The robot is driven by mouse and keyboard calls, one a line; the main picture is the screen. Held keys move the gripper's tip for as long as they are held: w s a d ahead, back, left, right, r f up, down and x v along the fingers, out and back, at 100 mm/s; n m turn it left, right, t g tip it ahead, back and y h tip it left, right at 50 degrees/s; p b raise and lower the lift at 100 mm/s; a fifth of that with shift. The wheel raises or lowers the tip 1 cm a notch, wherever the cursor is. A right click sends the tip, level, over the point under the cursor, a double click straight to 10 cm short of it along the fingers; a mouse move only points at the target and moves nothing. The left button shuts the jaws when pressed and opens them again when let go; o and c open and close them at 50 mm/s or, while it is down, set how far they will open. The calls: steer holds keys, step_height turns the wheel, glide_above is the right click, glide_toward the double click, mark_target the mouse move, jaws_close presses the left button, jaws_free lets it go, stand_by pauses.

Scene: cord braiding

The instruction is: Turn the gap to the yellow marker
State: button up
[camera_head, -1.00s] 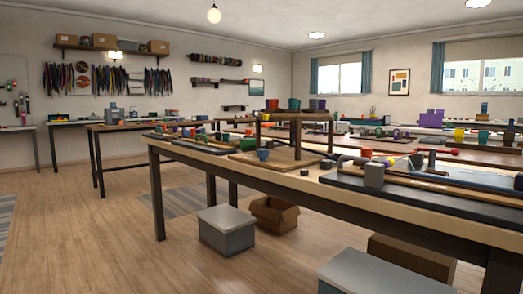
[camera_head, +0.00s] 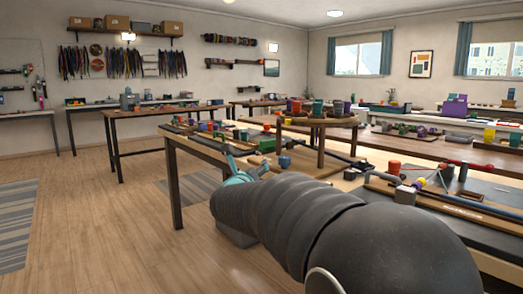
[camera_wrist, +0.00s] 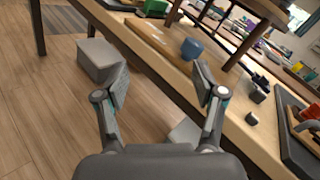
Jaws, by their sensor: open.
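A round wooden stand (camera_head: 318,122) with several coloured bobbins or cups on its top stands on the long bench. In the wrist view only its leg (camera_wrist: 240,52) and lower part show. A blue cup (camera_head: 284,162) is beneath it on a wooden board; it also shows in the wrist view (camera_wrist: 191,48). I cannot make out a gap in the stand. My gripper (camera_wrist: 162,82) is open and empty, by the bench's front edge, apart from the stand.
A grey box (camera_wrist: 100,60) stands on the floor below the bench edge. A dark tray (camera_wrist: 296,135) with tools is at the right of the bench. Red cups and a purple container (camera_head: 453,105) stand farther back.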

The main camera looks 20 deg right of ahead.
mark_target(282, 161)
steer(key=w+d+m+g+h+p, duration=0.1)
steer(key=w+d+m, duration=0.2)
steer(key=d, duration=0.2)
steer(key=w+d+m+g+h+p, duration=0.1)
steer(key=w+d+m+h, duration=0.1)
steer(key=w+d+m, duration=0.1)
steer(key=w+d+m+g+h+p, duration=0.1)
steer(key=w+d+m+p, duration=0.1)
steer(key=w+d, duration=0.2)
steer(key=shift+w+d+f+m+h, duration=0.1)
steer(key=shift+d+f+m+h, duration=0.1)
steer(key=shift+d, duration=0.5)
steer(key=shift+w+d+f+m+h, duration=0.1)
steer(key=shift+d+f+m, duration=0.1)
steer(key=shift+d, duration=0.45)
steer(key=c, duration=1.2)
steer(key=shift+o, duration=0.2)
steer(key=shift+f+b, duration=0.1)
steer(key=shift+b, duration=0.3)
